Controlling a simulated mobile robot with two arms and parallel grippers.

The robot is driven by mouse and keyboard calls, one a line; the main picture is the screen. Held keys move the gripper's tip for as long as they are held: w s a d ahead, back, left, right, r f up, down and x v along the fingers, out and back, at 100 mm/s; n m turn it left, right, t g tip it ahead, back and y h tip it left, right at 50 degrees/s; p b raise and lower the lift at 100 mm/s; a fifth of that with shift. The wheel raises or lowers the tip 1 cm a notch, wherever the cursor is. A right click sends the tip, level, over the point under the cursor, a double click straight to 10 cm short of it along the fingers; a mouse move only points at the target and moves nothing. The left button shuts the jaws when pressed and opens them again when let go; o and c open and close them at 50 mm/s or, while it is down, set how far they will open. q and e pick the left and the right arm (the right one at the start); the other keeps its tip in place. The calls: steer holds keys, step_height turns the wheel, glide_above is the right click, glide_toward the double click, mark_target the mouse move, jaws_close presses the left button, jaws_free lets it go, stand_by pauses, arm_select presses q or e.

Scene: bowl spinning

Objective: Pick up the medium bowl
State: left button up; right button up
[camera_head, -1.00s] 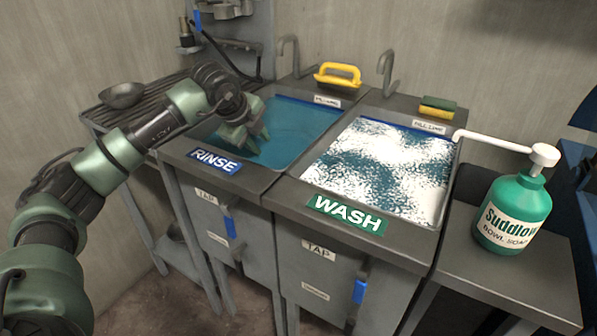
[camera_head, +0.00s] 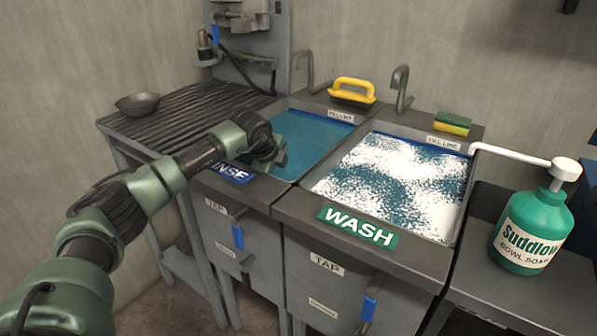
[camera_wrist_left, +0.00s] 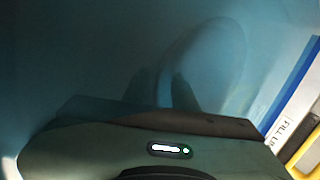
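My left gripper (camera_head: 270,158) is low at the front of the rinse sink (camera_head: 322,127), close to the blue water. The left wrist view is murky blue, with two dark finger shapes (camera_wrist_left: 175,90) in front of a faint, round, bowl-like outline (camera_wrist_left: 212,60). I cannot tell if the fingers touch its rim or how far apart they are. A grey bowl (camera_head: 138,104) sits on the ribbed drying rack at the left, away from the gripper. I cannot tell which bowl is the medium one. My right gripper is out of view.
The wash sink (camera_head: 388,185) holds foamy water. A yellow-handled scrubber (camera_head: 352,90), a sponge (camera_head: 453,121) and taps (camera_head: 402,88) line the back edge. A green soap bottle (camera_head: 530,230) stands at the right. The drying rack (camera_head: 195,108) is mostly clear.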

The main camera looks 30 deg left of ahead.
arm_select(q)
steer(key=shift+x, duration=0.85)
jaws_close()
stand_by(0.8)
